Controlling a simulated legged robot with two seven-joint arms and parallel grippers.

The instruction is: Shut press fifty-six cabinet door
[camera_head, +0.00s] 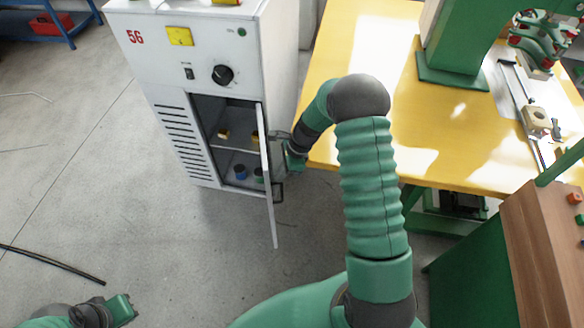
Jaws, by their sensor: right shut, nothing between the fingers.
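The white cabinet (170,60) marked 56 in red stands at upper left, with a yellow label, a black knob and vent slots on its front. Its door (267,180) is open and swung outward, seen almost edge-on.
A yellow-topped table (320,120) with a green press (450,60) stands right of the cabinet. A brown-topped bench (530,250) is at lower right. A black cable (50,262) lies on the floor at left. The floor before the cabinet is clear.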

